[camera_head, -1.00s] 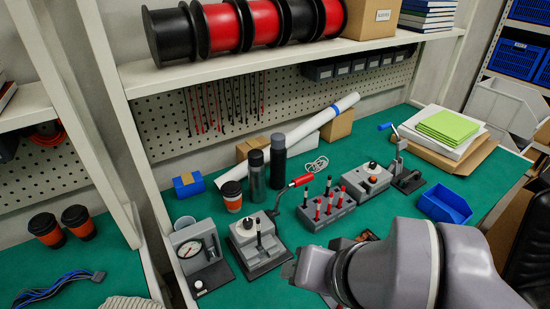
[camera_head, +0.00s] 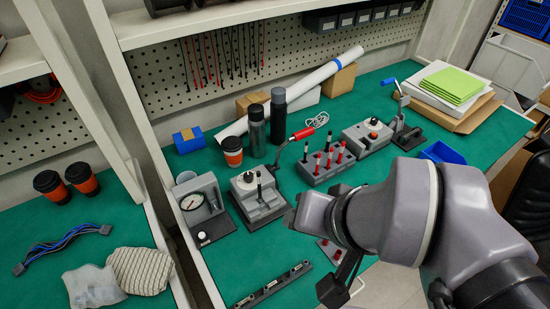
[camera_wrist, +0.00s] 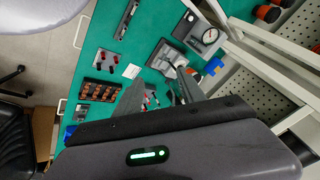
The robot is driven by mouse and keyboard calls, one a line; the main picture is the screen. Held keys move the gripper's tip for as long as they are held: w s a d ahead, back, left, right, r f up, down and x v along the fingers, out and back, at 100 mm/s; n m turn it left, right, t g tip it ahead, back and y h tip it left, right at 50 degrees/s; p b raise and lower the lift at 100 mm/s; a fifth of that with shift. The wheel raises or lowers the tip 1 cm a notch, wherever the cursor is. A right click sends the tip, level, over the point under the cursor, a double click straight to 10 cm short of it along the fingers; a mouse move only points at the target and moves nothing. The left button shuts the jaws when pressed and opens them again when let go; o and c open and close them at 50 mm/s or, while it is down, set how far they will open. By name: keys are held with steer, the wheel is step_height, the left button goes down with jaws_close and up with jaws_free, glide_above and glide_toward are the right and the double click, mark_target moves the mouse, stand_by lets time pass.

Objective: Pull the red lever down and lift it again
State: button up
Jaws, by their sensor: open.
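The red lever (camera_head: 310,132) is a red grip on a dark bent rod. It rises up and to the right from a grey bench press (camera_head: 262,208) on the green worktop. The press also shows in the wrist view (camera_wrist: 172,56), where a small red part beside it may be the lever grip. My gripper (camera_wrist: 160,92) is open in the wrist view, with its two dark fingers apart and nothing seen between them. The fingers point toward the press area, and I see no contact with the lever. In the head view my arm stands right of the press.
A dial gauge stand (camera_head: 203,207) is left of the press. A grey block with red and black tools (camera_head: 327,165) is just right of the lever. Two bottles (camera_head: 257,130) and a cup (camera_head: 232,150) stand behind. A slotted bar (camera_head: 272,287) lies in front.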

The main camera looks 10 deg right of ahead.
steer(key=w+d+f+n+g+h+p, duration=0.1)
steer(key=w+d+f+n+g+h, duration=0.1)
steer(key=w+d+n+g+h, duration=0.5)
steer(key=n+t+h+b, duration=0.2)
steer(key=n+t+h, duration=0.8)
steer(key=n, duration=1.2)
glide_toward(298, 136)
steer(key=shift+g+h, duration=0.8)
steer(key=shift+g, duration=0.1)
steer(key=x, duration=0.4)
steer(key=w+f+x, duration=0.1)
steer(key=x, duration=0.3)
steer(key=w+x, duration=0.1)
steer(key=x, duration=0.4)
steer(key=shift+a+f, duration=0.2)
steer(key=shift+a, duration=0.2)
jaws_close()
